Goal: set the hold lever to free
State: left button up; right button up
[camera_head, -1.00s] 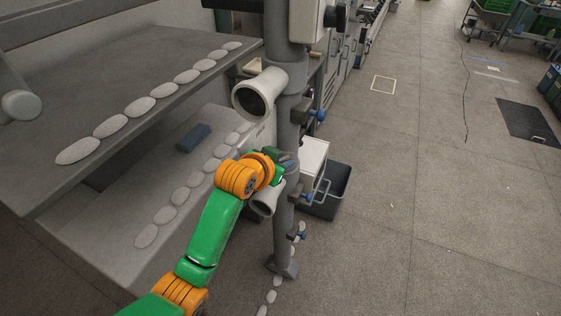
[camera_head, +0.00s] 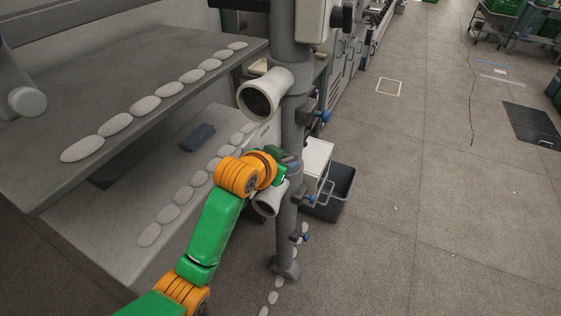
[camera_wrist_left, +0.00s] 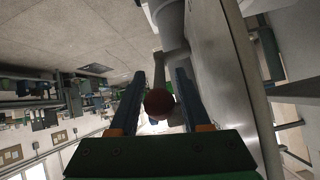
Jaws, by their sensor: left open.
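The hold lever (camera_wrist_left: 158,72) shows in the left wrist view as a thin rod ending in a dark red ball knob (camera_wrist_left: 159,103). The knob lies between the two fingers of my left gripper, nearer the palm than the tips. The fingers are apart, with a gap visible beside the knob. In the head view my left gripper (camera_head: 287,164) is at the grey post (camera_head: 289,130), between the upper white funnel and the lower one. The lever is hidden there by my gripper and wrist. My right gripper is not in view.
The upper white funnel (camera_head: 264,92) is just above my gripper, and the lower one (camera_head: 268,201) just below. A white box (camera_head: 316,160) and dark bin (camera_head: 341,188) stand behind the post. Grey shelves (camera_head: 150,75) with pale oval pads are left.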

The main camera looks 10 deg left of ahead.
pick_arm(q)
jog(key=v, duration=0.5)
jog(key=shift+s+a+r+b, duration=0.1)
jog(key=shift+s+r+b, duration=0.05)
jog(key=shift+s+b, duration=0.2)
